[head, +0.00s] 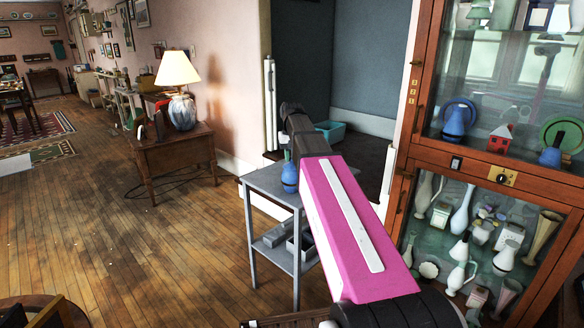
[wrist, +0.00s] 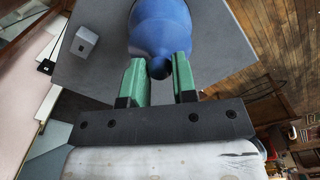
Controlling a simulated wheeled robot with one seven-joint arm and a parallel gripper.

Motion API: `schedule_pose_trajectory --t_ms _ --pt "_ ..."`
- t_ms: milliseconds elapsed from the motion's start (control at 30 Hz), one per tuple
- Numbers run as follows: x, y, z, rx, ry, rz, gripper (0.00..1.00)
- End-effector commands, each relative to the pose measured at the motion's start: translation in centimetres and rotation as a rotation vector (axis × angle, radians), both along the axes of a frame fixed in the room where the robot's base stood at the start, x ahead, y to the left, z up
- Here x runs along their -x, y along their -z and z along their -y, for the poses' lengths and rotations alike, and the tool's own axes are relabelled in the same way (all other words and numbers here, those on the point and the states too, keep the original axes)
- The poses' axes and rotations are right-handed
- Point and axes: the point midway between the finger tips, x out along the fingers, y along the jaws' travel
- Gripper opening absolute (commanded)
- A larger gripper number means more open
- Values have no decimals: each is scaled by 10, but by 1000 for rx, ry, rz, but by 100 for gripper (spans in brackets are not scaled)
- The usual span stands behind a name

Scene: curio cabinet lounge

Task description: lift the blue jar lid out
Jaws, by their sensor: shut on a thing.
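In the wrist view a rounded blue jar (wrist: 160,25) narrows to a small dark-blue knob at its near end. My gripper (wrist: 160,68) has its two green fingers on either side of this knob and is shut on it. In the head view the blue jar (head: 290,178) stands upright over the grey cart's top, directly below my gripper (head: 287,156). My dark wrist partly hides the contact there.
The grey two-tier cart (head: 268,186) has a grey bin on its lower shelf. A small pale cube (wrist: 84,42) sits on the grey top in the wrist view. A glass-fronted wooden cabinet (head: 497,178) stands close on the right. A lamp table (head: 172,155) is at left, with open floor between.

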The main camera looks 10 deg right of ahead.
Motion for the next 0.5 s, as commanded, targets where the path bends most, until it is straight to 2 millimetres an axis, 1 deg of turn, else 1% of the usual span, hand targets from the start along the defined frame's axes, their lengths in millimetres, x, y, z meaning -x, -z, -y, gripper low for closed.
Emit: schedule_pose_trajectory --t_ms 500 --pt "0 -9 0 0 0 1 2"
